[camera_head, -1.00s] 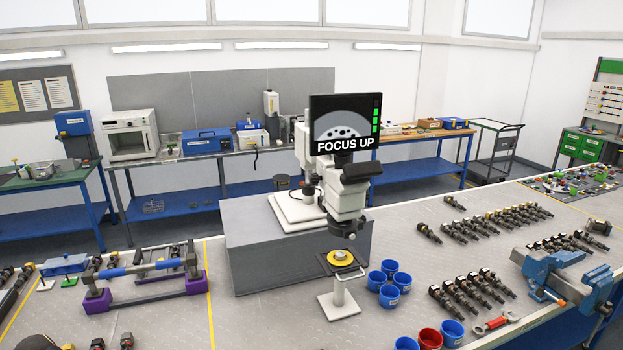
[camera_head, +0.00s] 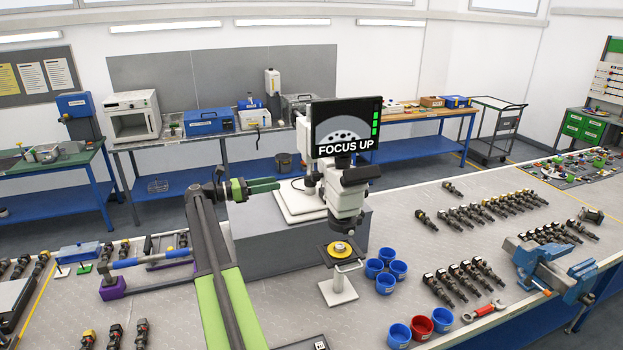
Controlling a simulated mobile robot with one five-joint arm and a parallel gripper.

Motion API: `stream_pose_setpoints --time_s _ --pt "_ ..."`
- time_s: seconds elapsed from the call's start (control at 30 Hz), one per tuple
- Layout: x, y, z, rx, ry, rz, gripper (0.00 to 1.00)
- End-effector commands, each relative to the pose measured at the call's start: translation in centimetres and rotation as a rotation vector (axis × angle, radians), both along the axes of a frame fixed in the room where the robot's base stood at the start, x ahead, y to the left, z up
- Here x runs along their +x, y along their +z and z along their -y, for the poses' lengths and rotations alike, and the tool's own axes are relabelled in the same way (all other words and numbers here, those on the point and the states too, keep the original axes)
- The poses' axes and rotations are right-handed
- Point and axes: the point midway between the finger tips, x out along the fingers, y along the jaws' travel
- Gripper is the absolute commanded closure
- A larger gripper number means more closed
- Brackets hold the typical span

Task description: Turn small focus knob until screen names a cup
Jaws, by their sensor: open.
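The microscope (camera_head: 346,200) stands on a grey block, with a screen (camera_head: 346,125) on top. The screen shows a grey dome shape with dark spots, the words "FOCUS UP" and green bars at its right side; it names no cup. Dark knob-like parts (camera_head: 309,187) show at the left of the microscope column; I cannot tell which is the small focus knob. My gripper (camera_head: 271,186), with green fingers, is open and empty, left of the column and pointing right towards it. A gap shows between the fingertips and the column.
Several blue cups (camera_head: 386,283) and one red cup (camera_head: 421,328) stand right of the small stage stand (camera_head: 338,291). Injectors (camera_head: 470,277) and a blue vise (camera_head: 552,267) are further right. The grey block (camera_head: 268,252) lies below my gripper.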

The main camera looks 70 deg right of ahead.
Motion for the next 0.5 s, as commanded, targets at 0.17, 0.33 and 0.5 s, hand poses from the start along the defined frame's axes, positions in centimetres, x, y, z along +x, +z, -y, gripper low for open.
stream_pose_setpoints --time_s 0.17,0.33,0.5 --pt "-3.6 0.0 2.8 0.0 -0.002 0.002 0.46" --pt "-7.0 0.0 5.6 -0.001 -0.002 0.002 0.46" --pt "-9.8 0.0 8.0 -0.001 -0.002 0.002 0.46"
